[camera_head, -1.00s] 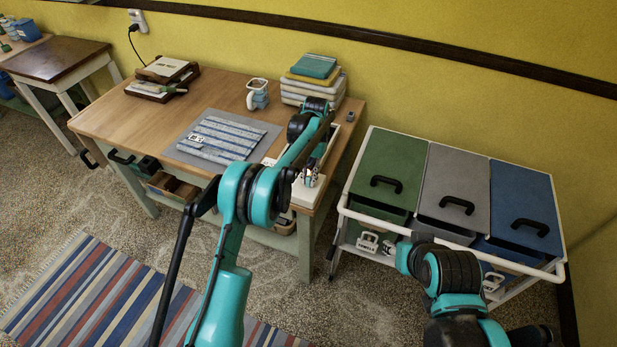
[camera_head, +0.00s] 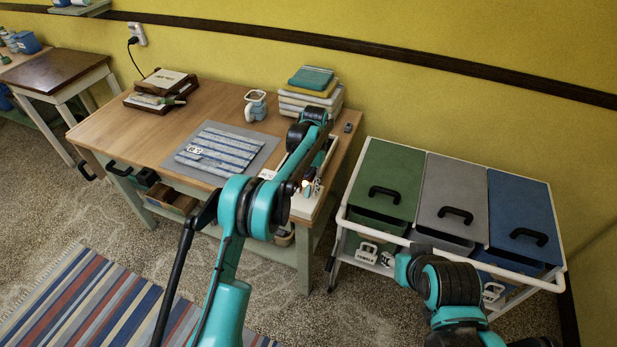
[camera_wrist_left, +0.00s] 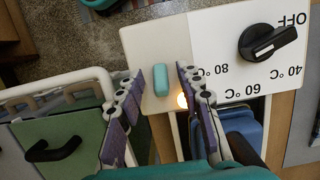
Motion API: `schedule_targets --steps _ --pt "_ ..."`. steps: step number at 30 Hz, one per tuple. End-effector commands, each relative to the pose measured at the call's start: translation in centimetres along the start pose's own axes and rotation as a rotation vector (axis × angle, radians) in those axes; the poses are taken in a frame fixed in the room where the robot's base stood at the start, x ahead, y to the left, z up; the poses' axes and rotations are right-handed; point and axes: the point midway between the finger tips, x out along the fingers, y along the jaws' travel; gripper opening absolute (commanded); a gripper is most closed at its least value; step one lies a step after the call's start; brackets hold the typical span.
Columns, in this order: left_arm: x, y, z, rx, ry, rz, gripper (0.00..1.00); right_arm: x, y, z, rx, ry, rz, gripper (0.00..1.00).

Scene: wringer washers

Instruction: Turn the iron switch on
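In the left wrist view, a teal rocker-like switch (camera_wrist_left: 161,80) sits on a white control panel (camera_wrist_left: 205,35) beside a black knob (camera_wrist_left: 268,42) marked OFF, 40, 60 and 80 °C. An orange light (camera_wrist_left: 182,100) glows just beside the switch. My left gripper (camera_wrist_left: 159,75) is open. Its fingertips lie on either side of the switch in this view, with nothing held; whether they touch the panel I cannot tell. In the head view the left gripper (camera_head: 313,180) is at the table's right front corner, and it partly hides the panel.
The wooden table (camera_head: 205,105) carries a striped cloth (camera_head: 222,147) on a grey mat, a mug (camera_head: 255,105) and stacked folded cloths (camera_head: 312,88). A white cart with green, grey (camera_head: 448,190) and blue lids stands to the right. A striped rug (camera_head: 85,300) lies in front.

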Motion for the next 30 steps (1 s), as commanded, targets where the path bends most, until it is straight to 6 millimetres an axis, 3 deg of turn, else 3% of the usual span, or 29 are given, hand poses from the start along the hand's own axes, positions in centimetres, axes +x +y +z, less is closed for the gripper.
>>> schedule_targets --steps 12,15,21,30 --pt "-8.6 0.0 0.0 0.000 0.000 0.000 0.36 0.0 0.0 0.0 0.000 0.000 0.000 0.40" --pt "-9.8 0.0 -0.1 0.000 0.000 0.000 0.36 0.0 0.0 0.0 0.000 0.000 0.000 0.40" --pt "-11.2 0.0 0.0 0.000 0.000 0.000 0.36 0.0 0.0 0.0 0.000 0.000 0.000 0.40" --pt "-11.3 0.0 0.0 0.000 0.000 0.000 0.36 0.0 0.0 0.0 0.000 0.000 0.000 0.40"
